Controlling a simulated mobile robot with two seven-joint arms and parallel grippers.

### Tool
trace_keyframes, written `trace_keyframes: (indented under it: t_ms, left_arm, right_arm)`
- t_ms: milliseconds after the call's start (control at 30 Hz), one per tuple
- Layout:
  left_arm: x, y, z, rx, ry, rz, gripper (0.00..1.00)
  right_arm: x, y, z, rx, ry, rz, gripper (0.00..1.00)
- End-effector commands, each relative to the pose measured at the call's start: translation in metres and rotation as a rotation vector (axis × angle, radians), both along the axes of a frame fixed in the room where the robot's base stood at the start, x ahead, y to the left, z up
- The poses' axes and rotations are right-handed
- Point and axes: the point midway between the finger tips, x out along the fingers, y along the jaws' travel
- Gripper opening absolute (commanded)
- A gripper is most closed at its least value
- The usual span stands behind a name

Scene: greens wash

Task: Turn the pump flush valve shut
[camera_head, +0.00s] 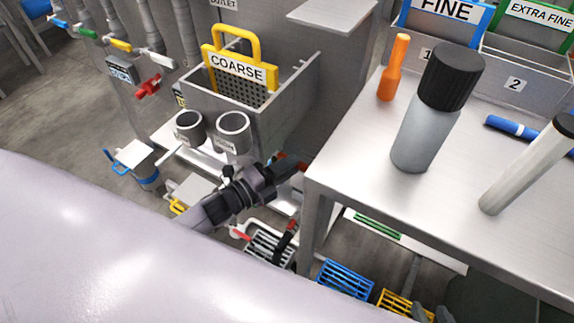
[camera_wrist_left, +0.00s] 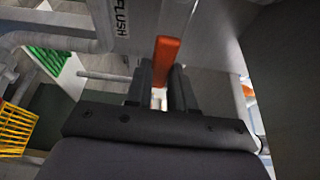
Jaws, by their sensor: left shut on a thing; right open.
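An orange-red valve lever (camera_wrist_left: 166,52) stands between the two dark fingers of my left gripper (camera_wrist_left: 160,84) in the left wrist view, beside a panel with a FLUSH label (camera_wrist_left: 121,16). My left gripper is shut on this lever. In the head view my left gripper (camera_head: 285,168) is at the lever near the side of the steel table, and its fingers hide most of the lever. The rest of the valve is hidden.
The steel table (camera_head: 350,150) stands close right of my left gripper, with a grey bottle (camera_head: 425,135) and an orange tool (camera_head: 393,70). The COARSE tank (camera_head: 290,85) and two cups are behind. Blue (camera_head: 345,281) and yellow (camera_head: 398,304) baskets lie low.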

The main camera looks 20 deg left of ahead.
Motion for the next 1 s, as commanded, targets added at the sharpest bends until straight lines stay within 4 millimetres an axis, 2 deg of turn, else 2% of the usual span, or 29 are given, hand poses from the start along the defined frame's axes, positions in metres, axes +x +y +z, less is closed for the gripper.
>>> trace_keyframes:
  t_ms: [300,333,400,767,1000]
  left_arm:
    - [-0.001,0.000,-0.003,0.012,0.001,-0.002,0.00]
    - [-0.001,0.000,-0.003,0.011,0.001,-0.002,0.33]
    - [-0.001,0.000,-0.003,0.010,0.002,-0.001,0.49]
    - [-0.004,0.002,-0.002,0.007,0.002,0.000,0.49]
    - [-0.032,0.018,-0.002,0.008,0.003,0.000,0.49]
  right_arm:
    - [0.000,0.000,0.000,0.000,0.000,0.000,0.43]
    - [0.000,0.000,0.000,0.000,0.000,0.000,0.43]
    - [0.000,0.000,0.000,0.000,0.000,0.000,0.43]
    - [0.000,0.000,0.001,0.000,0.000,0.000,0.43]
    - [0.000,0.000,0.004,0.000,0.000,0.000,0.43]
